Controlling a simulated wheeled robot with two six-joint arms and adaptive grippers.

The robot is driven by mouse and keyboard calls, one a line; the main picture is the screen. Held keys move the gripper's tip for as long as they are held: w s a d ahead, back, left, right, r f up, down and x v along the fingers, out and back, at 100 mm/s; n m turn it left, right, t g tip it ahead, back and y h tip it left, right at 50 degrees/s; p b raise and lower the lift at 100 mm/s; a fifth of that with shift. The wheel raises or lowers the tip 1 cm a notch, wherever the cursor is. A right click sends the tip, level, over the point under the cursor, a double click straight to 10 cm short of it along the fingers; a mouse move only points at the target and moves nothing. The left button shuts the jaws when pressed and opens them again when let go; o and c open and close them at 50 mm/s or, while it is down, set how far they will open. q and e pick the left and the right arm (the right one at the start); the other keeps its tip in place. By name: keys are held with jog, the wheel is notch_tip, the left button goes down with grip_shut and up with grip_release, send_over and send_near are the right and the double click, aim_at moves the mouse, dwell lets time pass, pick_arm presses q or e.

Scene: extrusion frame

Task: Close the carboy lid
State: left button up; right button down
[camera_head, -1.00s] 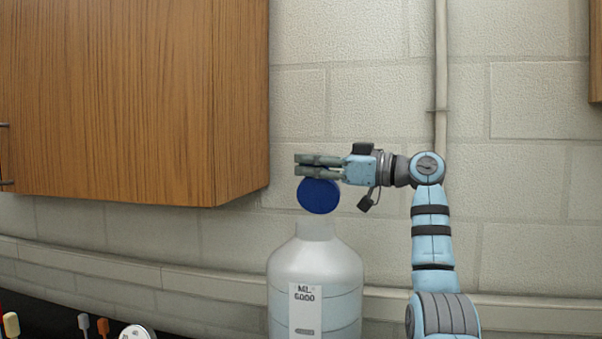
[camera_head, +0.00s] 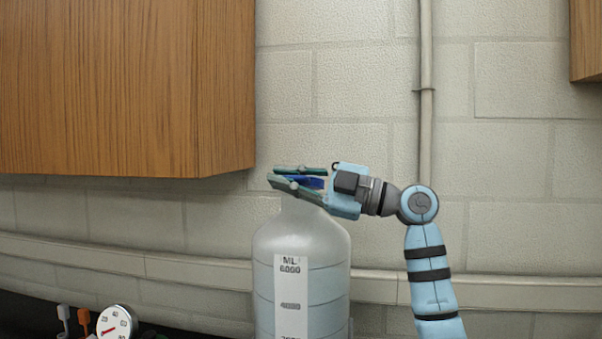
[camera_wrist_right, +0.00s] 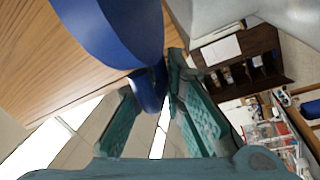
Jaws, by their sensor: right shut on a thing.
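The carboy (camera_head: 270,245) is a large translucent bottle with a white scale label, standing upright in the head view. Its blue lid (camera_head: 312,182) shows as a narrow blue strip between the fingers of my right gripper (camera_head: 298,179), just above the neck. In the right wrist view, the lid (camera_wrist_right: 115,28) is a large blue shape, with a narrower blue part between the fingertips of my right gripper (camera_wrist_right: 150,88). The gripper is shut on the lid. The fingers hide the carboy's mouth, so I cannot tell whether the lid touches it. My left gripper is not in view.
A wooden wall cabinet (camera_head: 125,90) hangs at the upper left, close to the gripper. A pipe (camera_head: 426,110) runs down the wall behind my right arm. A round dial gauge (camera_head: 116,322) and small items stand at the lower left. The air right of the carboy is clear apart from my arm.

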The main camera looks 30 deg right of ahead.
jog(key=shift+s+a+f+n+y+b, duration=0.15)
jog(key=shift+f+n+b, duration=0.2)
jog(key=shift+f+n, duration=0.2)
jog(key=shift+a+f+n+y+b, duration=0.15)
jog(key=shift+f+n+b, duration=0.15)
jog(key=shift+f+n, duration=0.25)
jog(key=shift+f+b, duration=0.3)
jog(key=shift+f, duration=0.3)
jog(key=c, duration=1.7)
grip_release()
jog(key=shift+v, duration=5.75)
